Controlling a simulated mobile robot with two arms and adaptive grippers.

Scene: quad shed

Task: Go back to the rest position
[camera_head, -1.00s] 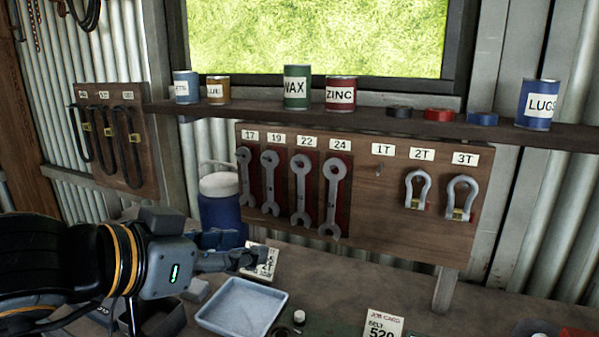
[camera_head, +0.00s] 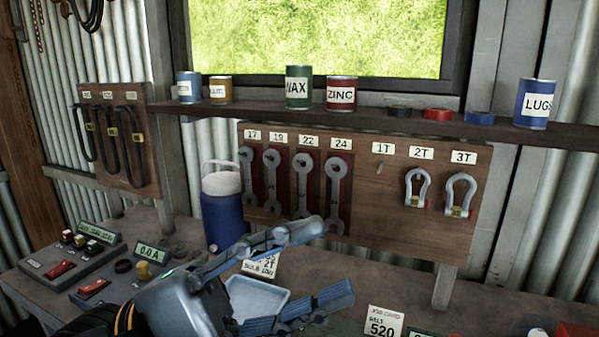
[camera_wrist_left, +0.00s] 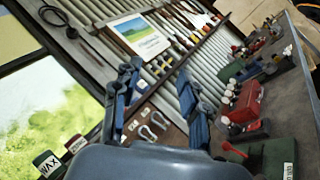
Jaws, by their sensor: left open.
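My left gripper (camera_head: 335,262) is low in the middle of the head view, above the bench, with its two blue fingers spread wide and nothing between them. It also shows in the left wrist view (camera_wrist_left: 160,95), fingers apart and empty. It partly covers a pale blue tray (camera_head: 262,297) on the bench and a white card (camera_head: 262,265) behind it. My right gripper is not in view.
A wooden board (camera_head: 375,210) with several wrenches and two shackles hangs behind the bench. A shelf (camera_head: 375,121) with labelled cans runs above it. A blue jug (camera_head: 224,215) stands behind the gripper. Control boxes (camera_head: 72,262) sit at the left. A job card (camera_head: 384,322) stands at front right.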

